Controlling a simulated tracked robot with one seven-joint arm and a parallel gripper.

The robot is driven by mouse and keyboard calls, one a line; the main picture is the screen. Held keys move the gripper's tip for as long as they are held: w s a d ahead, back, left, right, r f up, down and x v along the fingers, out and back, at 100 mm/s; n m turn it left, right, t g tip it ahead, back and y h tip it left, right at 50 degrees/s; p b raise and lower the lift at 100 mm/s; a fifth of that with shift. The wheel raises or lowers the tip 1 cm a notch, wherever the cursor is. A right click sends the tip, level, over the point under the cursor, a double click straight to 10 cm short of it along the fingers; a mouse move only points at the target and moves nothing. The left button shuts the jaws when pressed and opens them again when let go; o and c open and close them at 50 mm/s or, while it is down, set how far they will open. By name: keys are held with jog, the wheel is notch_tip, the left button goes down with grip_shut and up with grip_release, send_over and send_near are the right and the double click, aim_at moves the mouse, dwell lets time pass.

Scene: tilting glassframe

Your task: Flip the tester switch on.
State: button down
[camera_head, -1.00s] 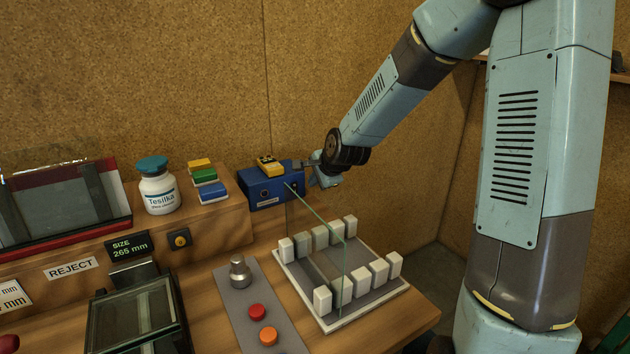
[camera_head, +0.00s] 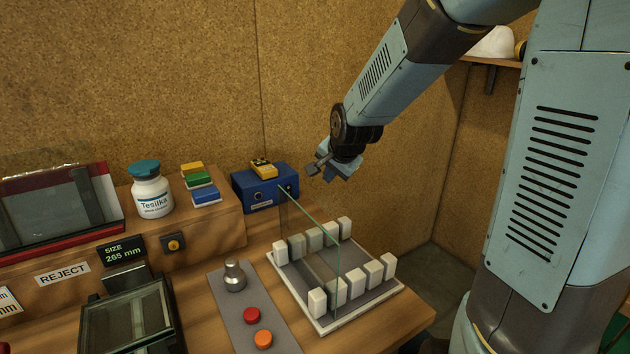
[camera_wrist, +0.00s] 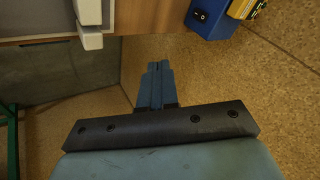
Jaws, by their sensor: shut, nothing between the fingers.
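The blue tester box (camera_head: 242,193) stands at the back of the bench against the cork wall, with a yellow unit (camera_head: 262,168) on top. In the wrist view the blue box (camera_wrist: 217,28) is at the top right.
A glass pane (camera_head: 310,216) stands upright in the white-posted rack (camera_head: 385,308), in front of the box. Left of the box are colored blocks (camera_head: 202,178) and a Tesilka jar (camera_head: 151,190). Free air lies right of the rack.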

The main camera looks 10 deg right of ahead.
jog(key=s+d+r+n, duration=0.3)
jog(key=s, duration=0.6)
jog(key=s+d+r+n+g+h, duration=0.1)
jog(key=s+d+r+n, duration=0.2)
jog(key=s, duration=0.6)
jog(key=s+d+r+n, duration=0.2)
jog(key=s+d+r, duration=0.1)
jog(key=s, duration=0.5)
jog(key=shift+s+d+r+n, duration=0.3)
jog(key=shift+s+r+n, duration=0.1)
jog(key=shift+r, duration=0.45)
jog(key=shift+s, duration=0.1)
